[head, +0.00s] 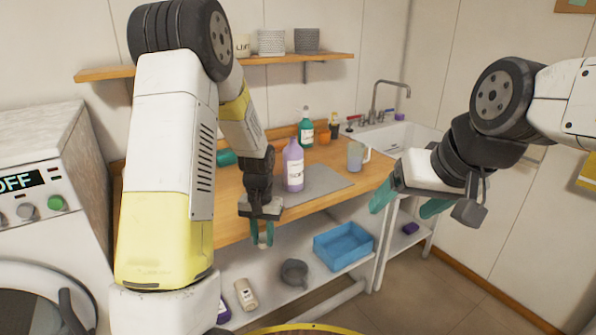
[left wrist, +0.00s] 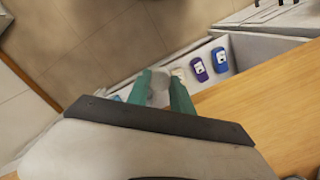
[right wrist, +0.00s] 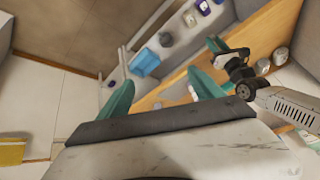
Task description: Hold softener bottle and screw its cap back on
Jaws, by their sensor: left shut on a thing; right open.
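The purple softener bottle (head: 293,167) stands upright on the grey mat on the wooden counter in the head view. My left gripper (head: 262,236) hangs in front of the counter edge, apart from the bottle, to its lower left. Its teal fingers are shut on a small pale piece, likely the cap (left wrist: 160,88), seen between the fingertips in the left wrist view. My right gripper (head: 410,203) is open and empty, right of the counter's front corner and away from the bottle. It also shows open in the right wrist view (right wrist: 160,90).
A green bottle (head: 306,130) stands behind the softener bottle, and a clear pitcher (head: 356,156) stands to its right. The sink (head: 402,138) is at the far right. A blue bin (head: 343,246) sits on the lower shelf. A washing machine (head: 50,160) stands at left.

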